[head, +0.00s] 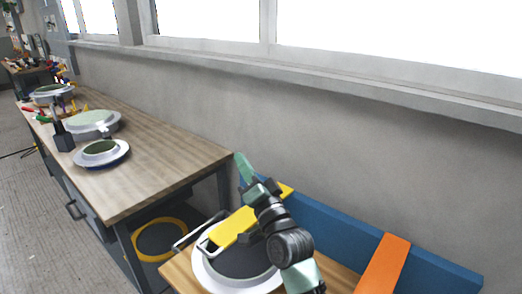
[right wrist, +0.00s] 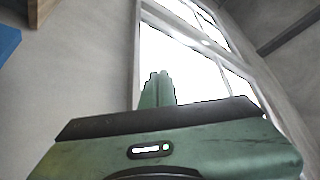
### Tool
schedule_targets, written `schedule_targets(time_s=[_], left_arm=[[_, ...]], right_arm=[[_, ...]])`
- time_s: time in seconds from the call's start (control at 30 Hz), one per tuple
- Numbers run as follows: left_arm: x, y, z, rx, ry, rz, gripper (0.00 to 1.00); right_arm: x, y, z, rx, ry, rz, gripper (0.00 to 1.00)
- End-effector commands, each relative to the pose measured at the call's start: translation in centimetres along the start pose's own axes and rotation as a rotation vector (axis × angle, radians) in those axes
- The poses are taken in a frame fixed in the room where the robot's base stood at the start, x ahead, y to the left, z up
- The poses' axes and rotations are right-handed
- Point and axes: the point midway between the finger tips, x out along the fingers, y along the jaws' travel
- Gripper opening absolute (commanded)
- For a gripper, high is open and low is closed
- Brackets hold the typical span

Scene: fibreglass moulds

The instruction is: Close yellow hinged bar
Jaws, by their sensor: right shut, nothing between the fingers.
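The yellow hinged bar (head: 232,228) reaches from the blue board (head: 335,226) across a round white mould (head: 208,272) with a dark grey top. It looks low over the mould, but I cannot tell whether it touches. A bent metal handle (head: 198,230) shows by its near end. My right gripper (head: 240,165) is shut and empty, fingers pointing up, above the far end of the bar. My right wrist and arm hide part of the bar and mould. In the right wrist view the shut green fingers (right wrist: 158,88) stand against the window. My left gripper is not in view.
An orange bar (head: 383,266) lies across the blue board at the right. A long wooden workbench (head: 165,160) with several round moulds stands at the left. A yellow ring (head: 161,240) is beneath it. The grey wall (head: 330,140) and window ledge rise close behind.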

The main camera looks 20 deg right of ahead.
Motion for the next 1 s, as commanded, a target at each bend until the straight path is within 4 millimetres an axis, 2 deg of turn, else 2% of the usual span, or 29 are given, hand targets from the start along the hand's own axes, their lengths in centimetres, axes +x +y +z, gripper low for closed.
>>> schedule_targets(time_s=[0.03, 0.1, 0.33, 0.57, 1.0], left_arm=[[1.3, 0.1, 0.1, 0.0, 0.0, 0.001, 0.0], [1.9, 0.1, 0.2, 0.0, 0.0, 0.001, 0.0], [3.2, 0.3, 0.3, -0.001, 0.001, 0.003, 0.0], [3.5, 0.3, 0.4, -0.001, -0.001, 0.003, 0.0], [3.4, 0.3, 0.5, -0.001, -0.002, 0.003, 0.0]], right_arm=[[-0.9, 0.7, 1.6, -0.03, -0.003, -0.014, 0.0], [-1.6, 0.9, 2.9, -0.063, -0.003, -0.032, 0.0], [-3.0, 1.2, 5.6, -0.054, -0.001, -0.029, 0.0], [-3.5, 1.5, 6.5, -0.054, 0.0, -0.028, 0.0], [-3.5, 1.4, 6.5, -0.053, 0.0, -0.028, 0.0]])
